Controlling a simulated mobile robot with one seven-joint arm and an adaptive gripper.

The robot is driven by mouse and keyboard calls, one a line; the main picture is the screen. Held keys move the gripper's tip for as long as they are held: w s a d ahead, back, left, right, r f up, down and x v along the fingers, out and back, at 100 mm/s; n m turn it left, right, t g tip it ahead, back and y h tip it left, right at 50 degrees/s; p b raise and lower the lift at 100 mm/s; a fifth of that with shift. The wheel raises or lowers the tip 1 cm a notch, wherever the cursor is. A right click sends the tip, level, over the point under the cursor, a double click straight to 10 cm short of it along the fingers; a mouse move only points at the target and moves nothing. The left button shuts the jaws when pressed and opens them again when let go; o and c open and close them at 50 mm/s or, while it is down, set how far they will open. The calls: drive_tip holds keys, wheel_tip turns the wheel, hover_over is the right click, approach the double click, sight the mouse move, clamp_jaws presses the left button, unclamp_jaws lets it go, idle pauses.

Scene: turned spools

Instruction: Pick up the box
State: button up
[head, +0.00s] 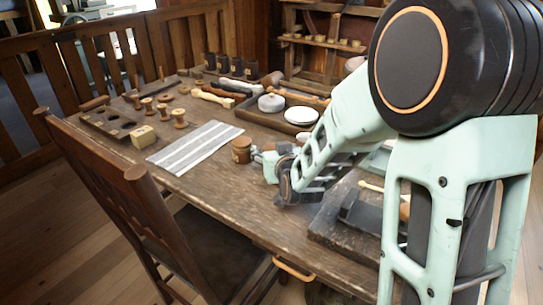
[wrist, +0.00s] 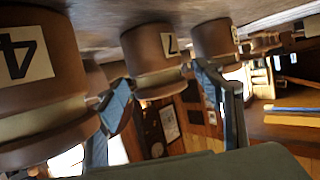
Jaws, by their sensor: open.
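A small light-wood box (head: 143,137) sits on the table left of the striped cloth in the head view. I cannot make it out in the wrist view. My gripper (head: 259,156) is low over the table, right of the cloth and well apart from the box. Its jaws are open, beside a brown lidded jar (head: 241,150). In the wrist view the two fingers (wrist: 168,88) stand apart, and the scene appears upside down. A large brown jar labelled 4 (wrist: 38,85) is close at left, and another labelled 7 (wrist: 150,58) is beyond the fingers.
The striped cloth (head: 195,147) lies flat between gripper and box. Wooden spools (head: 180,118) and a holed rack (head: 108,124) are near the box. Dark cups (head: 237,66) and a tray with a white dish (head: 301,116) are further back. A chair (head: 135,200) stands at the near edge.

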drive_tip(key=shift+c, duration=0.7)
drive_tip(key=c, duration=1.2)
drive_tip(key=shift+o, duration=0.2)
drive_tip(key=shift+r, duration=0.15)
